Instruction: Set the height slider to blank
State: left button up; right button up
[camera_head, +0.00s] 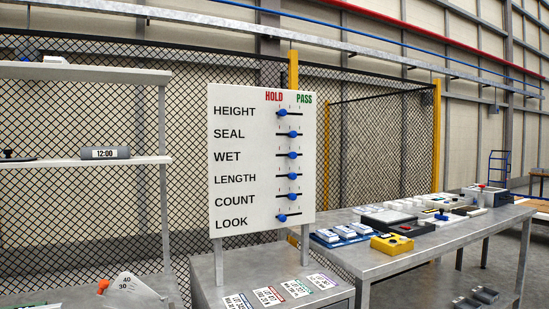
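A white board (240,160) stands upright on posts, with sliders in rows labelled HEIGHT, SEAL, WET, LENGTH, COUNT and LOOK. HOLD in red and PASS in green are printed at the top. The HEIGHT slider's blue knob (282,113) sits toward the left end of its track, on the HOLD side. The SEAL knob (292,134), WET knob (292,155), LENGTH knob (292,176) and COUNT knob (291,197) sit near the middle of their tracks. The LOOK knob (282,218) sits toward the left. Neither of my grippers is in view.
The board rises from a grey metal bench (255,265) with several printed cards on it. A table (440,250) to the right holds a yellow box (392,244) and other devices. Shelves (80,163) stand at the left. A mesh fence is behind. The space before the board's face looks clear.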

aim_at(283, 112)
jog(key=u, duration=0.9)
jog(key=k, duration=0.15)
jog(key=z, duration=1.65)
jog(key=i, duration=1.1)
jog(key=u, duration=1)
jog(key=i, duration=0.7)
jog(key=u, duration=0.55)
